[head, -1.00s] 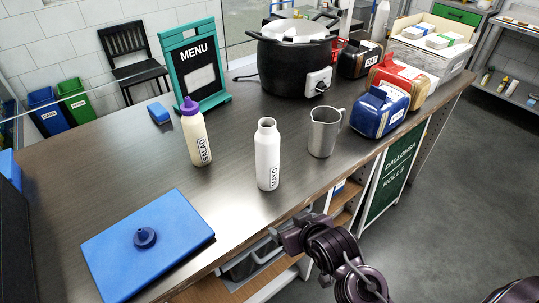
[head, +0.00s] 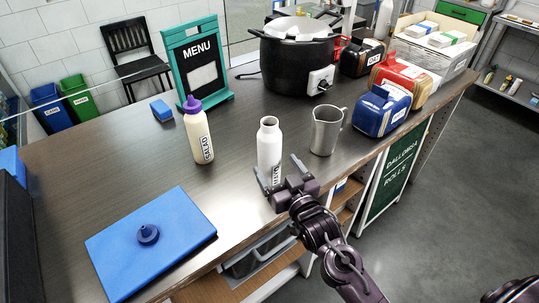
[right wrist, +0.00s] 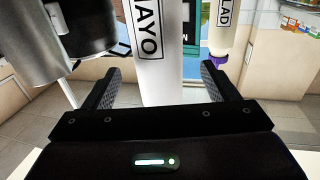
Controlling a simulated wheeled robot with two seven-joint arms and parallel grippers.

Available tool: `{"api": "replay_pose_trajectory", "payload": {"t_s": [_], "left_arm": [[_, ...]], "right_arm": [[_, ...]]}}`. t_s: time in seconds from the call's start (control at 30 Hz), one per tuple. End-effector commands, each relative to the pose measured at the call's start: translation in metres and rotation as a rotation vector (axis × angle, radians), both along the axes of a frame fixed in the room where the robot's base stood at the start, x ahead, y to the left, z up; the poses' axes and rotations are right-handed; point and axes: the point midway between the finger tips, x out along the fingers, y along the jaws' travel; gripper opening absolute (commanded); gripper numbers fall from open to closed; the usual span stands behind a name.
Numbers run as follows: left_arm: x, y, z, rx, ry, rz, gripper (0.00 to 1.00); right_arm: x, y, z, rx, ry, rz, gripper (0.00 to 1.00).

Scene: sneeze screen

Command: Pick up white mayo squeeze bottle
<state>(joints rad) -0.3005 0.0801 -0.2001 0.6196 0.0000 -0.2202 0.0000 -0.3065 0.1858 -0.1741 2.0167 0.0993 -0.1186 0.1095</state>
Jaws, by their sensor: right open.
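The white mayo squeeze bottle (head: 268,145) stands upright on the counter in the head view, with an open white neck and a MAYO label partly hidden by my gripper. My right gripper (head: 276,168) is open at the bottle's near side, with one finger to each side of its lower body. In the right wrist view, the bottle (right wrist: 155,50) rises between the two spread fingers (right wrist: 163,88), with a gap showing on both sides. I cannot tell how deep it sits between them.
A salad bottle (head: 198,135) with a purple cap stands left of the mayo bottle. A metal pitcher (head: 325,132) stands close on its right. A blue board (head: 180,225) with a dark blue nozzle cap (head: 147,234) lies at the front left. A black cooker (head: 290,65) stands behind.

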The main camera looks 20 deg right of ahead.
Motion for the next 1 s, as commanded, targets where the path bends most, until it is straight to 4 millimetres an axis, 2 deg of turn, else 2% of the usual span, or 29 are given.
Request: {"api": "replay_pose_trajectory", "payload": {"t_s": [0.2, 0.4, 0.67, 1.0], "left_arm": [[0.0, 0.0, 0.016, 0.0, 0.0, 0.0, 0.7], [0.0, 0.0, 0.022, 0.0, 0.0, 0.0, 0.7], [0.0, 0.0, 0.021, 0.0, 0.0, 0.0, 0.7], [0.0, 0.0, 0.022, 0.0, 0.0, 0.0, 0.7]], "right_arm": [[0.026, 0.002, -0.004, 0.001, 0.001, -0.001, 0.8], [0.049, 0.004, -0.007, 0.0, 0.001, -0.001, 0.8], [0.051, 0.004, -0.009, 0.001, 0.002, -0.001, 0.8], [0.051, 0.004, -0.009, 0.0, 0.003, -0.001, 0.37]]}}
